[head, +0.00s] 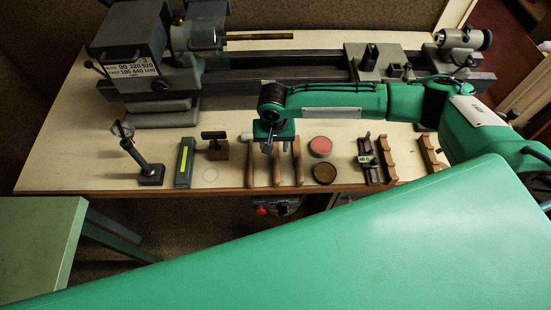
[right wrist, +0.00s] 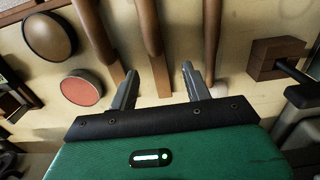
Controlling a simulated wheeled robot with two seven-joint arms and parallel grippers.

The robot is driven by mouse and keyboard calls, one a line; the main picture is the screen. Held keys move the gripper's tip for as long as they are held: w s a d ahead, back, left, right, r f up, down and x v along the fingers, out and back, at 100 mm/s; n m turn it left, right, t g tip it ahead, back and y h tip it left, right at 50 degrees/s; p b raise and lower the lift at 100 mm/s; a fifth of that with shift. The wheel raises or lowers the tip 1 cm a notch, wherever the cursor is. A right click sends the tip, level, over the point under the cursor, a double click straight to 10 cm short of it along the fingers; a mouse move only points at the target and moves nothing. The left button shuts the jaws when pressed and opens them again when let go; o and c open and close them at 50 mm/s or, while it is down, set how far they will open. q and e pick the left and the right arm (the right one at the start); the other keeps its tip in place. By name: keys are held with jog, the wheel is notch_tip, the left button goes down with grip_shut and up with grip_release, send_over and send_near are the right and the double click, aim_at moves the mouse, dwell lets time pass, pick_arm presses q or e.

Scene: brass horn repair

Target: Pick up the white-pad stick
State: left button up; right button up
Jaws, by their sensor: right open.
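The white-pad stick (head: 249,165) is the leftmost of three brown sticks lying side by side near the bench's front edge. Its pale pad points toward the back of the bench. In the right wrist view it is the rightmost stick (right wrist: 211,40), with the white end partly in shadow. My right gripper (head: 276,147) is open and empty above the middle stick (head: 277,168). In the right wrist view the middle stick runs between the spread fingers (right wrist: 159,72), and the white-pad stick lies outside the right finger. My left gripper is not in view.
A third stick (head: 297,162) lies right of the middle one. A wooden block with a dark handle (head: 216,149) stands to the left. A pink-topped tin (head: 320,146), a dark round disc (head: 324,174) and wooden racks (head: 389,163) are to the right. A lathe (head: 300,73) spans behind.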

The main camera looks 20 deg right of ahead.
aim_at(275, 156)
jog(key=shift+f+p, duration=0.3)
jog(key=f, duration=0.1)
jog(key=f+p, duration=0.1)
jog(key=f, duration=0.1)
jog(key=shift+d+f, duration=0.2)
jog(key=shift+f, duration=0.05)
jog(key=shift+f+p, duration=0.3)
jog(key=shift+f, duration=0.25)
grip_shut()
jog(key=shift+r, duration=0.1)
notch_tip(275, 156, up, 20)
jog(key=b, duration=0.4)
jog(key=shift+b, duration=0.3)
